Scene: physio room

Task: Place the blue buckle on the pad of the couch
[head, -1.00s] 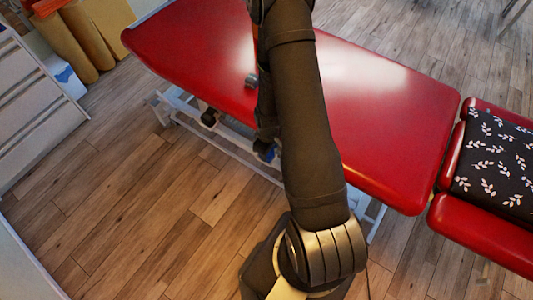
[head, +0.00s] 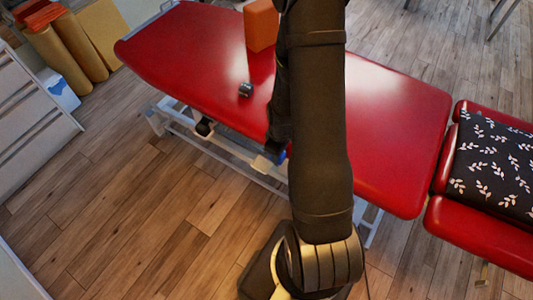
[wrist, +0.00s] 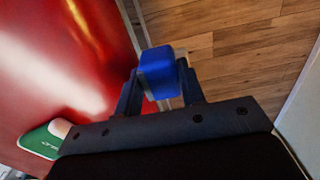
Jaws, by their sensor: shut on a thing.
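The blue buckle (wrist: 157,65) is between the two fingers of my gripper (wrist: 160,88) in the wrist view, and the gripper is shut on it. Behind it the wrist view shows floor, with the edge of the couch's red pad (wrist: 70,60) just to its left. In the head view the red pad (head: 390,120) spans the middle. My arm hides part of it and most of my gripper there. A small blue patch beside my arm, near the pad's front edge, may be the buckle; I cannot tell for sure.
An orange block (head: 261,26) and a small dark cylinder (head: 245,90) are on the pad. A green and white thing (wrist: 42,142) shows in the wrist view. A black leaf-patterned cushion (head: 495,165) lies on the right section. The pad right of my arm is clear.

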